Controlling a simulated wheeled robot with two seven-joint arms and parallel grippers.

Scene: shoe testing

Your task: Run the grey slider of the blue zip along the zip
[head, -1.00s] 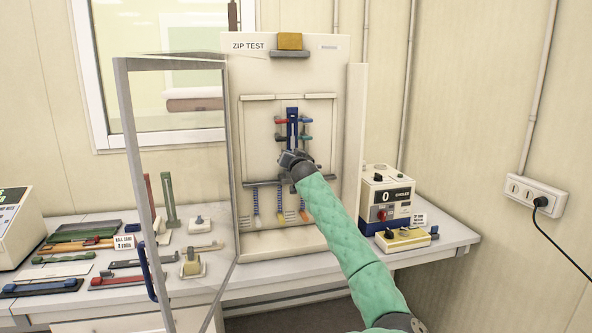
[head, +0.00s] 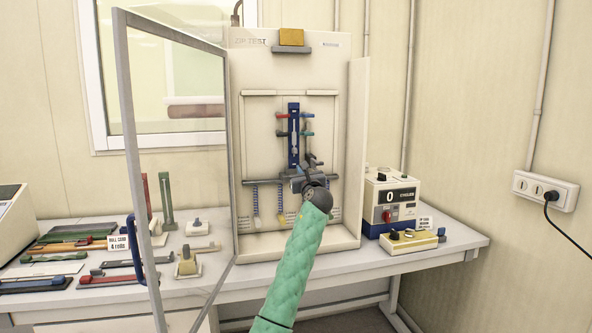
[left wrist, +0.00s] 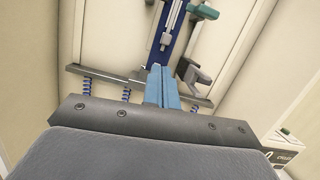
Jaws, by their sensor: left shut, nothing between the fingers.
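The blue zip (head: 293,150) hangs upright on the panel of the zip tester, with coloured clamps on both sides. It also shows in the left wrist view (left wrist: 158,50), running up from just beyond my fingertips. A narrow grey strip runs down its middle; I cannot clearly pick out the slider. My left gripper (head: 301,178) is in front of the zip's lower end. Its two light blue fingers (left wrist: 162,84) are closed together and empty. My wrist hides part of the panel below. My right gripper is not in view.
A grey bracket (left wrist: 194,74) stands close to the right of my fingers. A horizontal bar with springs (head: 255,183) crosses below the zip. An open clear door (head: 180,150) stands at the left. The cycle counter (head: 389,202) is at the right.

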